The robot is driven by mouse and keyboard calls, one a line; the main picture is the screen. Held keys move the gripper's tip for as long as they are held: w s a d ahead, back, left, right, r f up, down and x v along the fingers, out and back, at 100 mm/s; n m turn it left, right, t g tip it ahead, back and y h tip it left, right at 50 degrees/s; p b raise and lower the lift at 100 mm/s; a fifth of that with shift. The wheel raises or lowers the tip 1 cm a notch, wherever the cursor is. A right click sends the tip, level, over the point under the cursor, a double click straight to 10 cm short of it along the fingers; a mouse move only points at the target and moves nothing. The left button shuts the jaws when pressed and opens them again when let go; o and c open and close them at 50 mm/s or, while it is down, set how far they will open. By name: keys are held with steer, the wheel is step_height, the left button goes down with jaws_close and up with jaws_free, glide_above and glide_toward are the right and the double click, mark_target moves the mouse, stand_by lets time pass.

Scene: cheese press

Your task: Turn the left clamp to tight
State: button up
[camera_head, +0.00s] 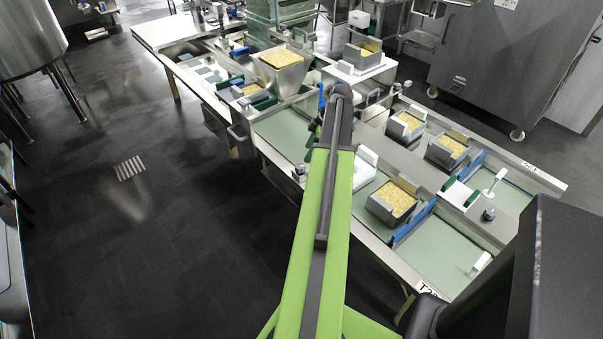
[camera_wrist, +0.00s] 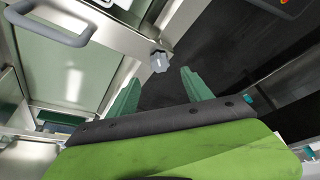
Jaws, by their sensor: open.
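A grey faceted clamp knob (camera_wrist: 159,62) sits on the metal edge of the table in the wrist view. My gripper (camera_wrist: 160,77) is open, its two green fingers apart and empty. The knob shows just beyond the fingertips, roughly midway between them; I cannot tell the exact gap. In the head view a small dark knob on a pale mount (camera_head: 299,172), left of my green arm, looks like the left clamp. Another dark knob (camera_head: 488,214) sits farther right on the table. My gripper is mostly hidden behind my arm there. The knob's tightness cannot be read.
A grey handle (camera_wrist: 48,28) sticks up at the upper left of the wrist view. The press table (camera_head: 440,188) carries several metal moulds of yellow curd, such as one mould (camera_head: 391,205), and blue dividers.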

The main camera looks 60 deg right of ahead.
mark_target(300, 166)
steer(key=b+x, duration=0.6)
steer(key=x, duration=0.2)
steer(key=shift+d, duration=0.1)
steer(key=shift+r, duration=0.1)
